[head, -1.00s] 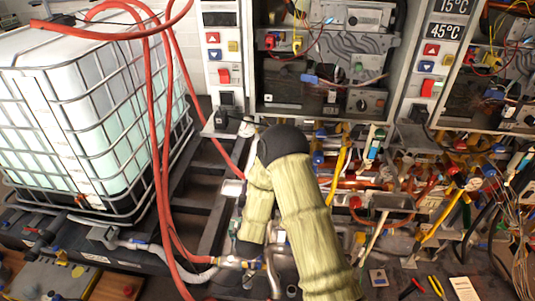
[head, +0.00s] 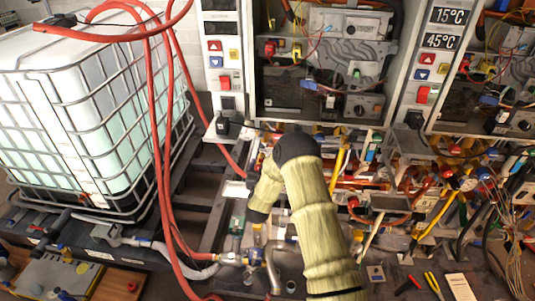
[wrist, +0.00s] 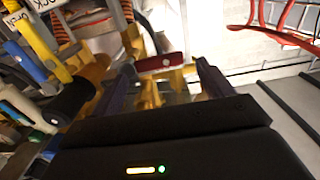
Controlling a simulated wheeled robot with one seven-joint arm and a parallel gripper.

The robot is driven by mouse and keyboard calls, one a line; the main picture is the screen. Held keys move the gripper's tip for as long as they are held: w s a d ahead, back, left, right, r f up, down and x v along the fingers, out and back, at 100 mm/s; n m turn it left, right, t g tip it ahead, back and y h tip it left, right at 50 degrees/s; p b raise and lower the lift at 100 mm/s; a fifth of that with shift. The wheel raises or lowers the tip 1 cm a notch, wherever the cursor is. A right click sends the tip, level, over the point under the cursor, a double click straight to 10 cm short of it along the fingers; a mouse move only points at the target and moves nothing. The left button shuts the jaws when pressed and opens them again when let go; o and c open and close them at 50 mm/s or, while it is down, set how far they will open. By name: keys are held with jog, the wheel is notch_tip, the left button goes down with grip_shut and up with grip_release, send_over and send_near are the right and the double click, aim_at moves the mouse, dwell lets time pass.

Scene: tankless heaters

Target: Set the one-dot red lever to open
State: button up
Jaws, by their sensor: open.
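A red lever (wrist: 160,62) shows in the wrist view, lying nearly level between the tips of my open gripper (wrist: 166,68). It has a small pale mark, too blurred to count as dots. The dark fingers stand on either side of it, and I see no grip on it. Yellow-brown pipe parts (wrist: 150,92) are just below and beside the lever. In the head view my sleeved arm reaches down among the pipes, and I cannot make out the gripper or this lever there.
A black-gripped part (wrist: 72,100) and a yellow handle (wrist: 35,45) crowd the left of the wrist view. A caged white tank (head: 85,110) stands left in the head view, with red hoses (head: 160,150) hanging beside it. Heater cabinets (head: 325,60) stand behind dense pipework.

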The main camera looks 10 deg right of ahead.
jog(key=p+x, duration=0.1)
jog(key=x, duration=0.4)
jog(key=shift+w+p, duration=0.2)
jog(key=shift+p, duration=0.1)
jog(key=c, duration=1.4)
